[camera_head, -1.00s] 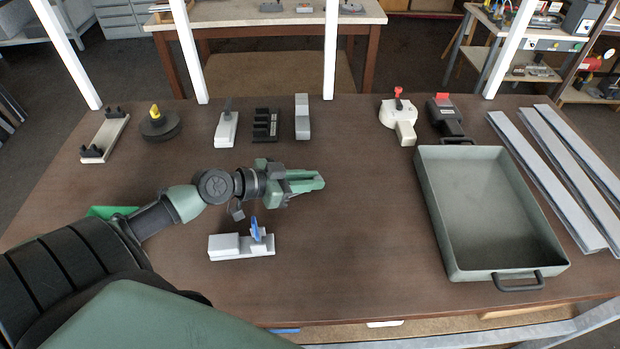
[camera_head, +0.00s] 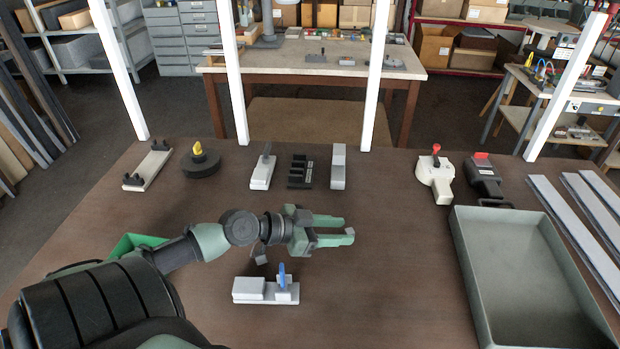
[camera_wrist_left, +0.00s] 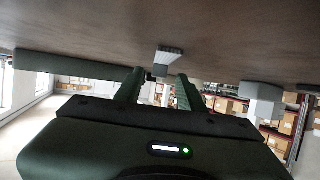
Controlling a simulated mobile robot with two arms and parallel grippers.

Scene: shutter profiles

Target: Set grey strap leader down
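My left gripper (camera_head: 345,229) reaches right over the middle of the table, behind the light grey fixture with a blue lever (camera_head: 265,290). I cannot make out for certain which thing is the grey strap leader. A black reel with a yellow knob (camera_head: 200,163) stands at the back left. My right gripper is not in view.
A grey-green tray (camera_head: 462,262) stands at right, with long pale profiles (camera_head: 575,232) beyond it. Along the back are a grey block (camera_head: 338,168), a black slotted rack (camera_head: 300,172) and two handheld tools (camera_head: 435,178). The table between my left gripper and the tray is clear.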

